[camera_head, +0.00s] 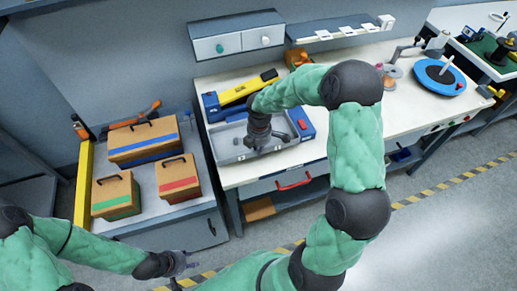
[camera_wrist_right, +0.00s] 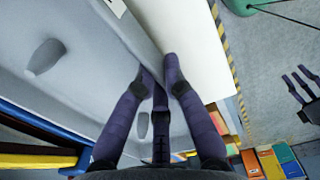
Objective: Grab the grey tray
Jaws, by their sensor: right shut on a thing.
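The grey tray (camera_head: 222,150) lies on the white workbench, between a blue and yellow holder and the bench's front edge. My right gripper (camera_head: 260,138) reaches down over it from above and hides part of it. In the right wrist view, the fingers of this gripper (camera_wrist_right: 158,72) are shut on the wall of the tray (camera_wrist_right: 85,40), one finger on each side. Two grey rounded pegs (camera_wrist_right: 46,57) stand up inside the tray there. My left gripper (camera_head: 178,264) hangs low over the floor, empty, its fingers apart, well away from the tray.
A side cabinet holds three boxes with blue, red (camera_head: 178,180) and green stripes. The blue and yellow holder (camera_head: 240,93) sits behind the tray. A blue disc (camera_head: 440,77) is farther right on the bench.

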